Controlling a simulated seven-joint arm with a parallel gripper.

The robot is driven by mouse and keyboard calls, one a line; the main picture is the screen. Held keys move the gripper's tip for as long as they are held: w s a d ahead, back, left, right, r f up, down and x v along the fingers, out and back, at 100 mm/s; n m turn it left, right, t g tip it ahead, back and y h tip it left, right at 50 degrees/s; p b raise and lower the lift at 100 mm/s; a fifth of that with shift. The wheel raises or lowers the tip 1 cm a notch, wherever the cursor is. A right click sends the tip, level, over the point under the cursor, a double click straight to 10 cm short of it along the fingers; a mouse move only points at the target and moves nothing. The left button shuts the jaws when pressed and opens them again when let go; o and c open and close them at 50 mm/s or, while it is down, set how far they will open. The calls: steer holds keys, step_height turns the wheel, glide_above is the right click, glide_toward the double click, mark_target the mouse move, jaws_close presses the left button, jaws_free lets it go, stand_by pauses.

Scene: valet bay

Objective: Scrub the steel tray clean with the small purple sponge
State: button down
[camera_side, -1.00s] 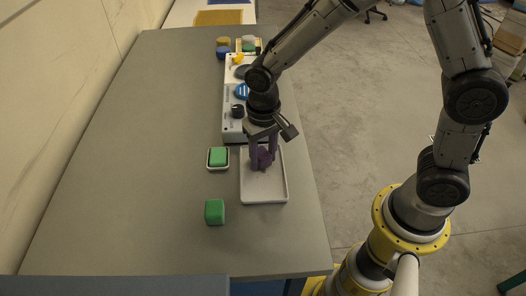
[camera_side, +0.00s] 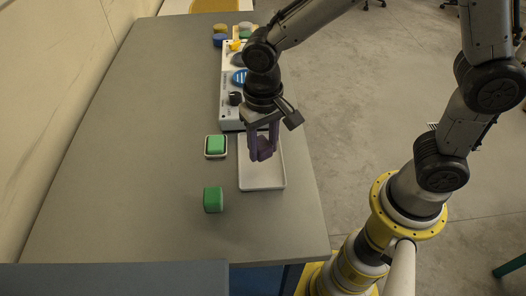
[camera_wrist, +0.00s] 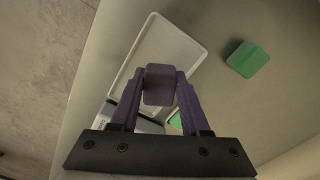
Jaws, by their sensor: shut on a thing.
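My gripper (camera_side: 262,152) is shut on the small purple sponge (camera_wrist: 158,85), which sits between its purple fingers. In the side view the sponge (camera_side: 263,149) is over the far half of the pale, rimmed rectangular tray (camera_side: 263,183). I cannot tell whether it touches the tray floor. In the wrist view the tray (camera_wrist: 172,48) extends beyond the sponge, and the fingers and sponge hide part of it. No marks are clear on the visible tray floor.
A green block (camera_side: 213,199) stands left of the tray's near end. Another green block (camera_side: 215,145) sits in a small white dish. A white unit with a dark knob (camera_side: 235,99) stands behind the tray. Several coloured blocks lie farther back. The table's left side is clear.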

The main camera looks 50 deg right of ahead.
steer(key=shift+r, duration=1.75)
